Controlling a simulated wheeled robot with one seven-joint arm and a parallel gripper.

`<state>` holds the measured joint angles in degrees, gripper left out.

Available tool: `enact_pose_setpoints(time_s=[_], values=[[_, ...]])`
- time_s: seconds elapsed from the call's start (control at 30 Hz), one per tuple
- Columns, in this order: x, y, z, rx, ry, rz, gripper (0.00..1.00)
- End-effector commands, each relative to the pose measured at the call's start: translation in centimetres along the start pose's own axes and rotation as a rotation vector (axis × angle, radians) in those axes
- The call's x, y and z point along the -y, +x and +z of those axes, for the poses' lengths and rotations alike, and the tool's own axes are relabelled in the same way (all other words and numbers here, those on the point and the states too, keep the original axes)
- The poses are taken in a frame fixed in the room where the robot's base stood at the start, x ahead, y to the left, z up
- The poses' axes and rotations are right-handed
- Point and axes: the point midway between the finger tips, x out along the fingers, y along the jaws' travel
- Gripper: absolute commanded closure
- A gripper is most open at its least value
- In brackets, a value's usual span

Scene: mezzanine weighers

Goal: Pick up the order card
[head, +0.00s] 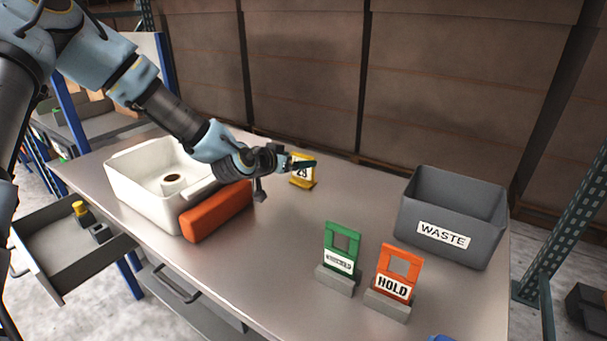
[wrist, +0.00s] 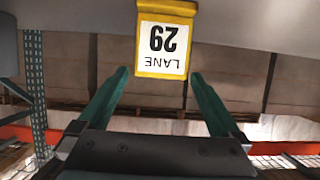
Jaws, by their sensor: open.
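A yellow-framed card reading "LANE 29" (head: 302,169) stands on the workbench towards the back. It shows upside down at the top of the wrist view (wrist: 162,40). No card in view is labelled as an order card. My gripper (head: 314,164) is open and empty beside this yellow card, and its dark fingers partly cover it in the head view. In the wrist view the two green fingers point towards the card, one on each side of its near edge. I cannot tell whether the card stands between the fingertips or beyond them.
A grey WASTE bin (head: 444,241) stands at the right. A green card (head: 341,247) and an orange HOLD card (head: 397,274) stand at the front. A white tub (head: 126,185) and an orange block (head: 216,211) lie left. The bench's middle (head: 290,235) is clear.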

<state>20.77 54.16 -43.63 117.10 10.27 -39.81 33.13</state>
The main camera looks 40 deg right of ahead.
Motion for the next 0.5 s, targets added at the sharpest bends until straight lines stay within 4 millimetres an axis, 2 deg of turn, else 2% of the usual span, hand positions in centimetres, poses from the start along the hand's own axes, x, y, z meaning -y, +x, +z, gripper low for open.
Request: enact_pose_setpoints(time_s=[0.1, 0.33, 0.5], values=[[-0.1, 1.6, -0.1, 0.001, -0.002, 0.002, 0.00], [0.1, 3.0, -0.2, 0.000, -0.002, 0.000, 0.00], [0.1, 5.2, -0.3, 0.001, -0.004, 0.001, 0.00]])
